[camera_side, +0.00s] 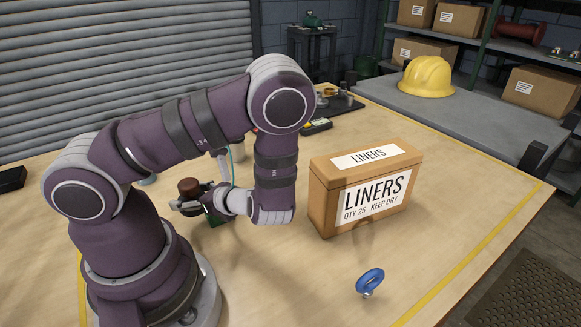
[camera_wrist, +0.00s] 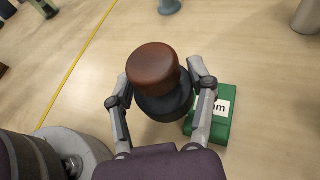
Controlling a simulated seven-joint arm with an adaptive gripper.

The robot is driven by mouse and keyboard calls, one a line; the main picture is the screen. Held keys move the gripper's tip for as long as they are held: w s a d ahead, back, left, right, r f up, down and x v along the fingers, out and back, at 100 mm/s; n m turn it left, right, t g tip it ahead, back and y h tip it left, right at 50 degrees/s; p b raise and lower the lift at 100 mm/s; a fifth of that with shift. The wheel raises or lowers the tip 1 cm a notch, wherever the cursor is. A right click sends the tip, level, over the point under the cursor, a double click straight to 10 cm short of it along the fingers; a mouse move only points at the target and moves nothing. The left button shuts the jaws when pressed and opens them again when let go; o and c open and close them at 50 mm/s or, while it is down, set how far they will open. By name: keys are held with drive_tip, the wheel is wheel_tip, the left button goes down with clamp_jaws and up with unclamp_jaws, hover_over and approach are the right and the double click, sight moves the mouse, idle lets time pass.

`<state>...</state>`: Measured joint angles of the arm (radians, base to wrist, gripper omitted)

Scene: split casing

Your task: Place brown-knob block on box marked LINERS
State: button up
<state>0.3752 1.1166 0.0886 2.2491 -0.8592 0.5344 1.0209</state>
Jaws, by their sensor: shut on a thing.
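The brown-knob block shows in the wrist view with a round brown knob (camera_wrist: 153,68) on top of a dark round body (camera_wrist: 166,104). My gripper (camera_wrist: 160,88) has its two fingers on either side of it and is shut on it. In the side view the brown knob (camera_side: 189,187) stands upright at my gripper (camera_side: 190,205), left of my forearm. A green block with a white label (camera_wrist: 211,118) lies beside or beneath it; whether they touch I cannot tell. The box marked LINERS (camera_side: 364,187) stands upright and closed on the table, right of my arm, its top clear.
A blue eye bolt (camera_side: 370,281) lies on the table in front of the box. A dark tray with metal parts (camera_side: 338,101) and a yellow-and-black device (camera_side: 317,126) lie behind. A yellow hard hat (camera_side: 426,77) rests on a grey bench. Wood between gripper and box is mostly clear.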

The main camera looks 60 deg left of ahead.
drive_tip(key=w+m+t, duration=0.1)
drive_tip(key=w, duration=0.1)
drive_tip(key=w+d+m+t, duration=0.1)
drive_tip(key=w+t, duration=0.1)
drive_tip(key=w+d+r+m+t, duration=0.1)
drive_tip(key=w+m, duration=0.1)
drive_tip(key=w, duration=0.1)
drive_tip(key=shift+d+t+y, duration=0.15)
drive_tip(key=shift+t+y, duration=0.15)
drive_tip(key=shift+y, duration=0.1)
drive_tip(key=w+d+r+m+t+h, duration=0.55)
drive_tip(key=w+r+m+t, duration=0.2)
drive_tip(key=r, duration=0.25)
drive_tip(key=w+d+r+m+t+h, duration=0.4)
drive_tip(key=w+d+r+m+t, duration=0.25)
drive_tip(key=r+m, duration=0.2)
drive_tip(key=n+g+y, duration=0.1)
drive_tip(key=n+y, duration=0.1)
drive_tip(key=n, duration=0.1)
hover_over(369, 156)
wheel_tip(369, 156, down, 2)
wheel_tip(369, 156, down, 8)
drive_tip(key=shift+r, duration=0.1)
drive_tip(key=o, duration=1.2)
